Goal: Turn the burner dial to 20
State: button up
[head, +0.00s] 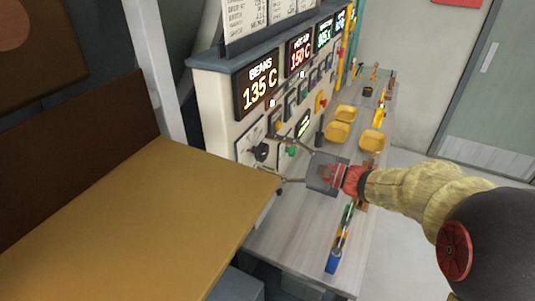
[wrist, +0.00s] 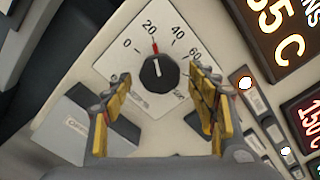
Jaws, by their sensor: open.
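The burner dial is a black round knob (wrist: 158,73) on a white plate (wrist: 118,60) marked 0, 20, 40, 60 and further on. A red mark at the knob's upper edge points almost at the 20. In the head view the knob (head: 261,152) is on the near end of the cream panel. My gripper (wrist: 158,82) is open, with one yellow-padded finger on each side of the knob and visible gaps between. In the head view my gripper (head: 279,160) is in front of the panel, just right of the knob.
Lit displays (head: 257,88) and several buttons line the panel beyond the dial. A grey worktop (head: 300,235) runs below, with yellow trays (head: 337,132) and a blue object (head: 333,261). A brown tabletop (head: 130,220) is close on the left.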

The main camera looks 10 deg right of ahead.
jog(key=v, duration=1)
jog(key=shift+s+d, duration=0.25)
